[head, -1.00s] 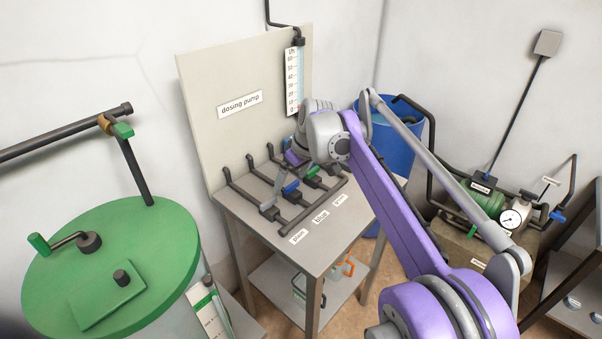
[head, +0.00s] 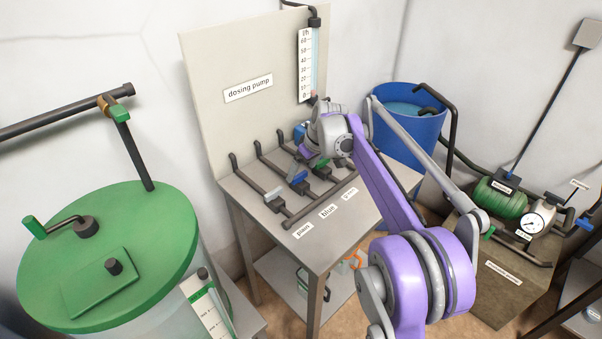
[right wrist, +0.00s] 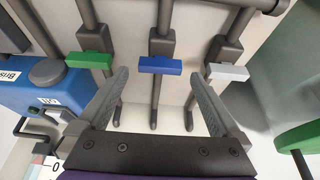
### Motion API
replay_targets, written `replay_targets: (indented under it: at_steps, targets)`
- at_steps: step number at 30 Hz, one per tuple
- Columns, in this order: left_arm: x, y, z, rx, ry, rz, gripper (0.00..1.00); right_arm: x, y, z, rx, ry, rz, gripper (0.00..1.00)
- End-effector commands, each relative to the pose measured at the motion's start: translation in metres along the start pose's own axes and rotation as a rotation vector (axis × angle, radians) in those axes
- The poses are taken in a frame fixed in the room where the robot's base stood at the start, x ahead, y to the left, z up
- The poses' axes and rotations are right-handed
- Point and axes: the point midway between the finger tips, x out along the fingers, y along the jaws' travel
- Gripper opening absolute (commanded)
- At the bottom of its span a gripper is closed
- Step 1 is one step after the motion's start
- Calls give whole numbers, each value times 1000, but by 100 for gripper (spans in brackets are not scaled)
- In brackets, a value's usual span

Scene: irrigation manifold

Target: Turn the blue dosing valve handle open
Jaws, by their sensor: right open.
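The blue dosing valve handle (head: 299,177) is on the middle of three pipes on the grey bench. In the right wrist view the blue handle (right wrist: 160,65) lies crosswise over its pipe. My right gripper (right wrist: 160,78) is open and empty, its fingers to either side of the blue handle in that picture; contact is not visible. In the head view my right gripper (head: 297,163) is over the valves, partly hidden by its own wrist. A green handle (right wrist: 90,60) and a light grey handle (right wrist: 228,71) sit on the neighbouring pipes. My left gripper is not in view.
The dosing pump panel (head: 205,80) stands upright behind the bench (head: 262,222), with a flow gauge (head: 306,65). A green-lidded tank (head: 140,225) stands at left. A blue barrel (head: 424,135) and a pump with a dial (head: 533,225) are at right.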

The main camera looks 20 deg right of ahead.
Motion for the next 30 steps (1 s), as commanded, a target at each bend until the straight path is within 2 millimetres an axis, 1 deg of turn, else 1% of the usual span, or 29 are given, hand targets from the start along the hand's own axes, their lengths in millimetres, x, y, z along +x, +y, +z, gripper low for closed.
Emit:
replay_targets:
  at_steps: [1,6,15,17,18,20,21,23,24,28,29,30]
  targets:
    - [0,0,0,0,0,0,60,8,0,0,-1,0,0,100]
    - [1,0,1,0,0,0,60,20,0,0,0,0,0,100]
    - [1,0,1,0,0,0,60,23,0,0,0,0,0,100]
    - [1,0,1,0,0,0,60,22,0,0,0,0,0,91]
    - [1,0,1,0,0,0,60,22,0,0,0,0,0,84]
    - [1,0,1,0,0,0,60,22,0,0,0,0,0,73]
    - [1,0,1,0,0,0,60,22,0,0,0,0,0,66]
    - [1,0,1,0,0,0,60,22,0,0,0,0,0,55]
    - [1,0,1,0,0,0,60,22,0,0,0,0,0,48]
    - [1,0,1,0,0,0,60,22,0,0,0,0,0,24]
    - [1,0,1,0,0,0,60,22,0,0,0,0,0,19]
    - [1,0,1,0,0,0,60,22,0,0,0,0,0,19]
